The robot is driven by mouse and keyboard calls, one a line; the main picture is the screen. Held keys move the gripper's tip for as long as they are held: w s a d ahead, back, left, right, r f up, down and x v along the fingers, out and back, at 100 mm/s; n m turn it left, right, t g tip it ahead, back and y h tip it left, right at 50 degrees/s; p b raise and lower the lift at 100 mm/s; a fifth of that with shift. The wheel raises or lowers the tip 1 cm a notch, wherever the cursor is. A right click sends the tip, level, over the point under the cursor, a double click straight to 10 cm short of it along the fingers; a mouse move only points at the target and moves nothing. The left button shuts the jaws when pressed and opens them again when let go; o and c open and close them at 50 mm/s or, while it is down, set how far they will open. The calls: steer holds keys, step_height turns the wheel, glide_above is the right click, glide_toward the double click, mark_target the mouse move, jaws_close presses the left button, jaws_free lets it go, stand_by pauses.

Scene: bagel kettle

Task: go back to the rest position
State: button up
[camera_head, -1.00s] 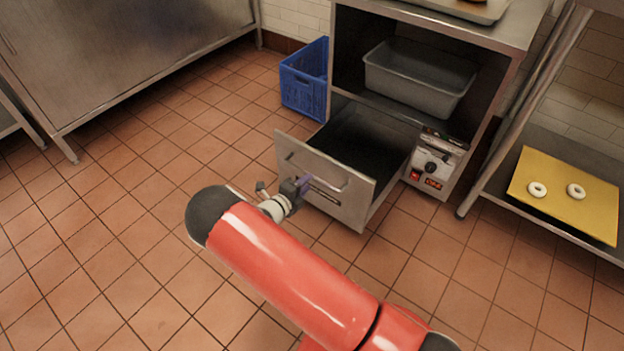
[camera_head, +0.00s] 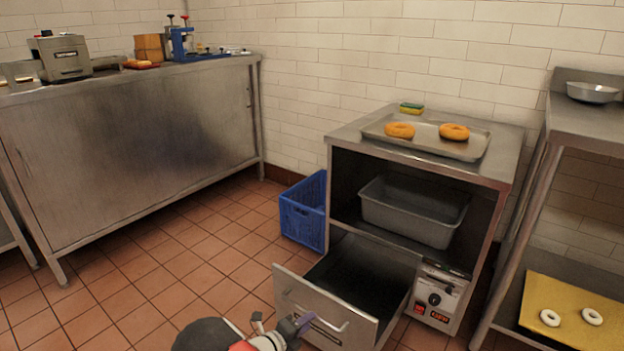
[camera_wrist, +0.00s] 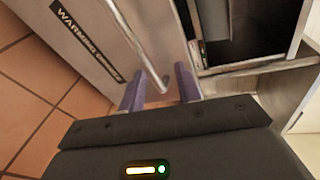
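The warming drawer (camera_head: 310,306) is pulled out, with its dark inside showing. My gripper (camera_head: 304,322) is at the drawer front, near the handle (camera_head: 342,327). In the wrist view, the two purple fingers of my gripper (camera_wrist: 160,90) stand apart. The bar of the drawer handle (camera_wrist: 138,40) runs down to between them, with gaps visible at the sides. I cannot tell whether a finger touches the bar. Most of my arm is below the head view's lower edge.
A cabinet (camera_head: 335,160) above the drawer holds a grey bin (camera_head: 415,212) and, on top, a tray (camera_head: 474,150) with two bagels. A blue crate (camera_head: 303,212) stands at its left. A right-hand shelf has a yellow board (camera_head: 547,295) with two dough rings. The floor at left is clear.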

steer(key=s+d+r+m+g+y, duration=0.1)
steer(key=s+d+r+m+g, duration=0.35)
steer(key=d+r+m, duration=0.5)
steer(key=s+d+r+m+g+y, duration=0.2)
steer(key=s+d+r+m+g, duration=0.3)
steer(key=r+m, duration=0.7)
steer(key=s+d+r+m+t+y, duration=0.1)
steer(key=s+r+m+t+y, duration=0.1)
steer(key=s+r+m, duration=0.4)
steer(key=s+d+r+m+t+y, duration=0.2)
steer(key=s+r+m+y, duration=0.3)
steer(key=s+m, duration=1)
steer(key=shift+d+r+m, duration=0.25)
steer(key=shift+r+m, duration=0.3)
steer(key=shift+r, duration=0.05)
